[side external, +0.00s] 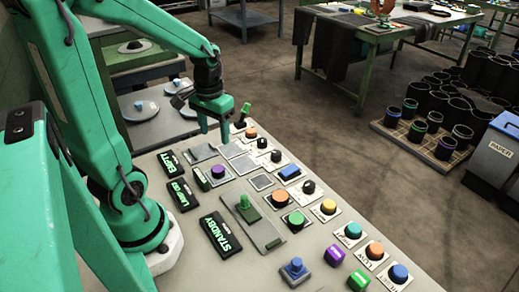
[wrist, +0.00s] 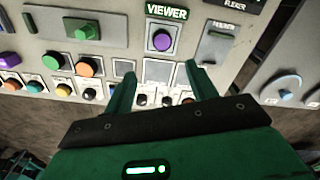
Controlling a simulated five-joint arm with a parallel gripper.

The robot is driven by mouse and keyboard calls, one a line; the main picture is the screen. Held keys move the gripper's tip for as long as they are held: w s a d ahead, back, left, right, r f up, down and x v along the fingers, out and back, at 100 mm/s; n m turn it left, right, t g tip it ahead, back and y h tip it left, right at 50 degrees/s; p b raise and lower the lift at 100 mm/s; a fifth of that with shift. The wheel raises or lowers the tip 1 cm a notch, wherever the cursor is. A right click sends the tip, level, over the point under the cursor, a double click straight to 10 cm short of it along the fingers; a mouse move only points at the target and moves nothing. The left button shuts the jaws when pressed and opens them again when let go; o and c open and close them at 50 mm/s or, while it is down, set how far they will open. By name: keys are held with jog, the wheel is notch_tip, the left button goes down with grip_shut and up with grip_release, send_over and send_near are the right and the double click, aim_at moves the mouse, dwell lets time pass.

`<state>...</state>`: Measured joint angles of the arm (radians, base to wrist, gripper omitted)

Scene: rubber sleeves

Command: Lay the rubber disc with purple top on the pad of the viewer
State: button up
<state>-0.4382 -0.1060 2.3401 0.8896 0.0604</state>
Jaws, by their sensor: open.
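A round piece with a purple top (side external: 218,172) sits on a grey square plate of the panel, below and nearer the camera than my gripper (side external: 214,126). A bare pale square (wrist: 160,69) lies just below that plate; I cannot tell which surface is the viewer's pad. My gripper points down above the panel, fingers spread and empty; in the wrist view (wrist: 158,88) the purple piece lies beyond the fingertips.
A green-handled lever (side external: 242,114) stands close right of my gripper. A STANDBY sign (side external: 221,236) lies at the panel's left. Black cylinders (side external: 446,100) crowd a floor pallet.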

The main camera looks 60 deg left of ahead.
jog(key=s+d+r+m+t, duration=0.3)
jog(key=d+r+m+t, duration=0.1)
jog(key=d+r, duration=0.6)
jog(key=shift+d+r+t, duration=0.25)
jog(key=shift+d+t, duration=0.45)
jog(key=shift+d, duration=0.3)
